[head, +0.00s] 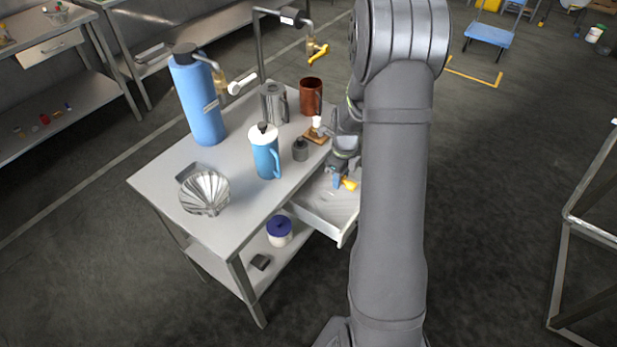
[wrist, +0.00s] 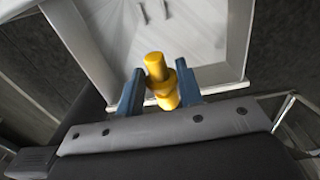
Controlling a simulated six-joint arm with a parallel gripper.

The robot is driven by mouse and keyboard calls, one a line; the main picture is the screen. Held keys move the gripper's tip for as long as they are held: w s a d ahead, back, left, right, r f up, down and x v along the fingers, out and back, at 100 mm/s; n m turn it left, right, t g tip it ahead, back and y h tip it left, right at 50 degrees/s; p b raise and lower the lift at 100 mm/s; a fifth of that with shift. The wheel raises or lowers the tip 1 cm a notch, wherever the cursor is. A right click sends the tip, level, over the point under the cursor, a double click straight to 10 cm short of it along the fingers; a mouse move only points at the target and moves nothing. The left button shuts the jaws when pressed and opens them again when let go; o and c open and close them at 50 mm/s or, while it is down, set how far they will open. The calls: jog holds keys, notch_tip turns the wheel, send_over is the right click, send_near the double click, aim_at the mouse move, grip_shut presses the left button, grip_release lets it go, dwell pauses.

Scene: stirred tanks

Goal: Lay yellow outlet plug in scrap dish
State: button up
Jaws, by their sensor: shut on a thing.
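My gripper (head: 340,180) is shut on the yellow outlet plug (head: 349,184) and holds it over the open drawer. In the wrist view the plug (wrist: 156,68) is a stepped yellow cylinder between the two blue fingers of my gripper (wrist: 160,90). Its height above the drawer floor is hard to tell. A shell-shaped, fluted metal dish (head: 205,193) sits on the near left part of the table; it looks like the scrap dish. My arm hides part of the table's right side and the drawer.
The open drawer (head: 322,214) juts from the table's right side. On the table (head: 165,178) stand a tall blue tank (head: 196,100), a blue-and-white jug (head: 265,155), a steel jug (head: 272,104), a brown mug (head: 311,95) and a small dark grey pot (head: 300,150).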

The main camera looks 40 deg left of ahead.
jog(key=shift+r, duration=0.3)
jog(key=shift+s+a+r+n, duration=0.2)
jog(key=shift+a+r+n, duration=0.15)
jog(key=shift+n, duration=0.25)
jog(key=s+a+r+n, duration=0.6)
jog(key=s+r+n, duration=0.15)
jog(key=n, duration=0.75)
jog(key=s+a+r+n, duration=0.5)
jog(key=s+r+n, duration=0.25)
jog(key=n, duration=0.65)
jog(key=n+y, duration=0.1)
jog(key=n, duration=0.5)
send_near(195, 174)
jog(key=d+f, duration=0.1)
jog(key=s+d+f, duration=0.1)
jog(key=shift+s+d+f, duration=0.15)
jog(key=shift+d, duration=0.1)
jog(key=shift+f, duration=2.05)
